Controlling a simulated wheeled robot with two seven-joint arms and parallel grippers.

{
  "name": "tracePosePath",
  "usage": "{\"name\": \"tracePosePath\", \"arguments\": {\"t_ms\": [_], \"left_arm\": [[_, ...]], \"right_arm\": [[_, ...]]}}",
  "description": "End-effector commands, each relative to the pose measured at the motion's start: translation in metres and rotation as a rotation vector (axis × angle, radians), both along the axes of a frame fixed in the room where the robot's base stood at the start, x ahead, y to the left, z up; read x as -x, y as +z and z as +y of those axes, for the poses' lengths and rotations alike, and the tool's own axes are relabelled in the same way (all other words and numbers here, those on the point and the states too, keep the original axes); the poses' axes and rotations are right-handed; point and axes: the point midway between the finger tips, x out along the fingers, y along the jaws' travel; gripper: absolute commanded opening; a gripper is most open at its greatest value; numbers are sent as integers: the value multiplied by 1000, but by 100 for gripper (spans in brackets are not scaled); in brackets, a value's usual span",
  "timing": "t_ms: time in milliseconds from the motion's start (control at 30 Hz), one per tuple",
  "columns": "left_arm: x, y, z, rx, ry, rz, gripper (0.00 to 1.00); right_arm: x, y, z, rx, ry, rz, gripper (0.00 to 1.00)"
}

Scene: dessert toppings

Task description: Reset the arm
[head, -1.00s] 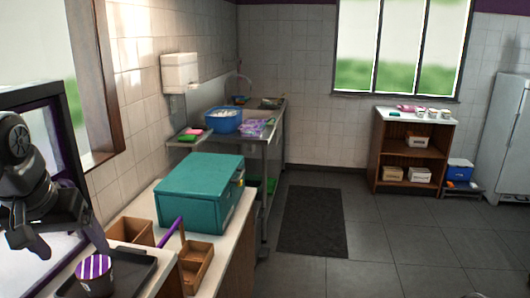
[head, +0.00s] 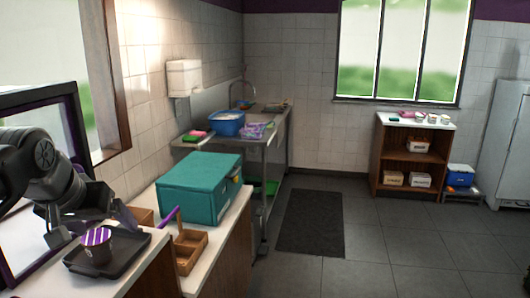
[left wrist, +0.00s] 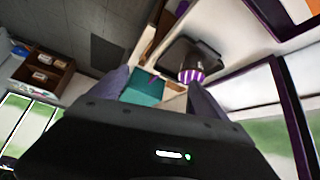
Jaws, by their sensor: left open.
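My left gripper (head: 92,222) is open and empty, above and behind the tray in the head view. Its two fingers also frame the middle of the left wrist view (left wrist: 160,88). A dark cup with purple and white stripes (head: 97,247) stands on a black tray (head: 138,243) at the counter's near end. The cup also shows in the left wrist view (left wrist: 191,72), beyond the fingers, on the tray (left wrist: 172,52). No contact between gripper and cup is visible. My right gripper is in neither view.
A teal box (head: 195,190) stands on the counter behind wooden holders (head: 190,248), with a purple stick (head: 170,215) there. A purple-edged window frame (head: 75,130) is close to my left arm. A sink table with a blue basin (head: 228,124) stands farther back. The floor (head: 370,250) at right is clear.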

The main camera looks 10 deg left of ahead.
Motion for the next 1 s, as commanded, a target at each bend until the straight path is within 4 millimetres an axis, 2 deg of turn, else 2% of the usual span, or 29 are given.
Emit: {"name": "tracePosePath", "arguments": {"t_ms": [167,267,367,433,467,500,567,600,667,700,767,800,867,900,967,1000], "left_arm": [[-46,-30,-18,20,-55,-93,86],[-76,-65,-36,48,-90,-126,86],[-105,-118,-61,92,-126,-144,86],[-119,-168,-84,132,-147,-143,86],[-123,-191,-94,150,-154,-139,86],[-125,-222,-109,176,-161,-129,86],[-123,-267,-129,209,-166,-111,86],[-118,-297,-143,230,-169,-93,86],[-105,-341,-162,260,-169,-61,86],[-93,-369,-175,278,-167,-36,86],[-71,-410,-194,303,-164,9,86],[-53,-435,-206,317,-163,43,86],[-22,-470,-223,337,-161,101,86],[1,-492,-234,348,-160,143,86],[37,-520,-248,364,-162,214,86],[61,-536,-257,374,-163,263,86]], "right_arm": [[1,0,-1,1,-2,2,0],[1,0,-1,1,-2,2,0],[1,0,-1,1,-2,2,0],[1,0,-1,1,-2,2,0],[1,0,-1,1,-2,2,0],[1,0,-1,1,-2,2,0],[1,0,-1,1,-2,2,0],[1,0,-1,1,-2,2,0],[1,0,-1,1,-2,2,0],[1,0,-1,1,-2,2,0],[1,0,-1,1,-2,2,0],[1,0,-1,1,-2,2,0],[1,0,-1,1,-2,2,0],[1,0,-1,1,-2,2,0],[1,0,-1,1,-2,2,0],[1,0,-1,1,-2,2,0]]}}
